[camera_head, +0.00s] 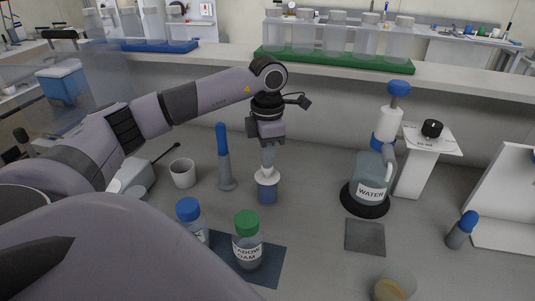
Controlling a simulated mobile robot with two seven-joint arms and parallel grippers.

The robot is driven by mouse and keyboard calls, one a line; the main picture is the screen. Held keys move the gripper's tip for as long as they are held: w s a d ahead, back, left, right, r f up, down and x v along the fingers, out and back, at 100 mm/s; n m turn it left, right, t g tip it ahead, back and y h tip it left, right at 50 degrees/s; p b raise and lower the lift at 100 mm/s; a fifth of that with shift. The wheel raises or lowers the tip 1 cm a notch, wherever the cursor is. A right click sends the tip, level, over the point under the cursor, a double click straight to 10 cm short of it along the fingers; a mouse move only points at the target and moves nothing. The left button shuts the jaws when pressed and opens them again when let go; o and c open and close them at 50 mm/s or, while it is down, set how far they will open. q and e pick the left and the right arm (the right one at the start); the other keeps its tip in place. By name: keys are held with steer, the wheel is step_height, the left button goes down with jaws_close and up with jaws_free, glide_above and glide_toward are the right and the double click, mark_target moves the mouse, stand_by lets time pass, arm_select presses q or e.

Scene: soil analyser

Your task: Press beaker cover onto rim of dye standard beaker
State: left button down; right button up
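The fingers hide the cover's middle. My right gripper is not in view.
A blue-capped tube (224,160) and a white cup (182,173) stand to the left. Capped bottles, one green-topped (247,242), stand on a dark mat (266,270) in front. A water bottle (370,185) is at the right. Bench between beaker and water bottle is clear.

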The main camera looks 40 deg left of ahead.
arm_select(q)
steer(key=shift+r+p, duration=0.45)
steer(key=shift+r, duration=0.25)
steer(key=shift+f, duration=0.1)
stand_by(1.5)
steer(key=shift+r, duration=0.3)
steer(key=shift+f, duration=0.1)
stand_by(1.7)
steer(key=shift+r, duration=0.3)
steer(key=shift+d, duration=0.2)
stand_by(1.4)
steer(key=shift+f, duration=0.2)
steer(key=shift+r, duration=0.1)
stand_by(0.6)
steer(key=shift+r, duration=0.35)
